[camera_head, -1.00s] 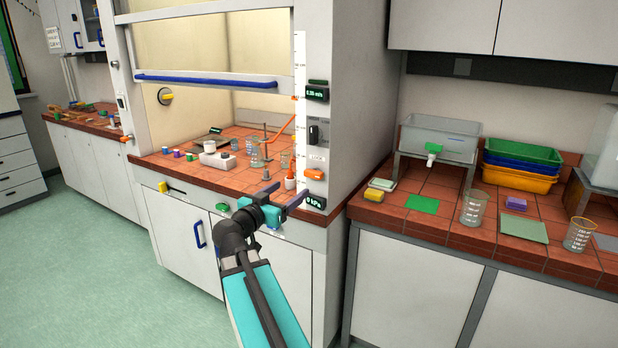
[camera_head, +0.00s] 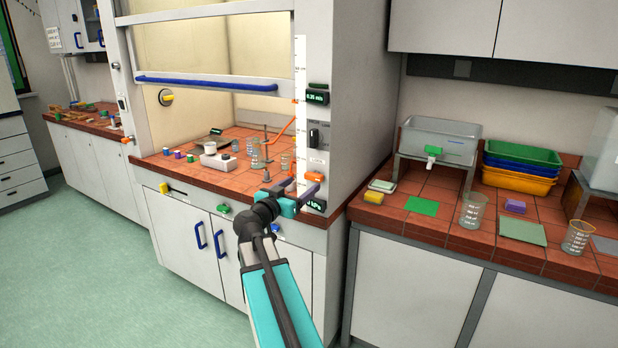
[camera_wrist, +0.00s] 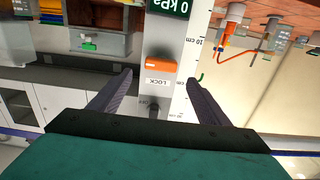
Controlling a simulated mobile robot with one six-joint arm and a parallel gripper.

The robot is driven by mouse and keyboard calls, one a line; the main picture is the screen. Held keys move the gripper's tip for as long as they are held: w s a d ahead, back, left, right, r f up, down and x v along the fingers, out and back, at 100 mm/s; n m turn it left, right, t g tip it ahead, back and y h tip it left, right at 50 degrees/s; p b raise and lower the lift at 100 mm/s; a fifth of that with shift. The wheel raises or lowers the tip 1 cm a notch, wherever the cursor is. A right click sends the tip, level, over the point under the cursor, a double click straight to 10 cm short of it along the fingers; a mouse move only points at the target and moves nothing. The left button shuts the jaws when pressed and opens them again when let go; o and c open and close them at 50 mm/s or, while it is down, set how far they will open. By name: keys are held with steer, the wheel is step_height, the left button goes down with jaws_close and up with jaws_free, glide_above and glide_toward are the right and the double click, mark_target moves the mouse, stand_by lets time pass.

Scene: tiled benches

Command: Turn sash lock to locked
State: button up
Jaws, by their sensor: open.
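The sash lock is an orange handle (camera_head: 315,175) on the grey right-hand post of the fume hood, just under a small LOCK label. In the wrist view the orange handle (camera_wrist: 160,65) lies crosswise on the post, beside the LOCK label (camera_wrist: 158,82). My gripper (camera_head: 305,184) is in front of the post, close to the handle. In the wrist view my gripper (camera_wrist: 159,78) is open and empty, with one finger on each side of the post and the handle between the tips. Contact cannot be told. The sash (camera_head: 205,82), with a blue bar, is raised.
A black knob (camera_head: 314,133) sits above the lock and a kPa display (camera_head: 316,204) below it. Glassware and stands (camera_head: 262,150) are inside the hood to the left. The right bench (camera_head: 440,235) holds beakers, trays and a tank.

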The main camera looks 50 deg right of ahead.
mark_target(312, 177)
steer(key=shift+p+x, duration=0.85)
steer(key=shift+x, duration=2.7)
steer(key=shift+c, duration=0.4)
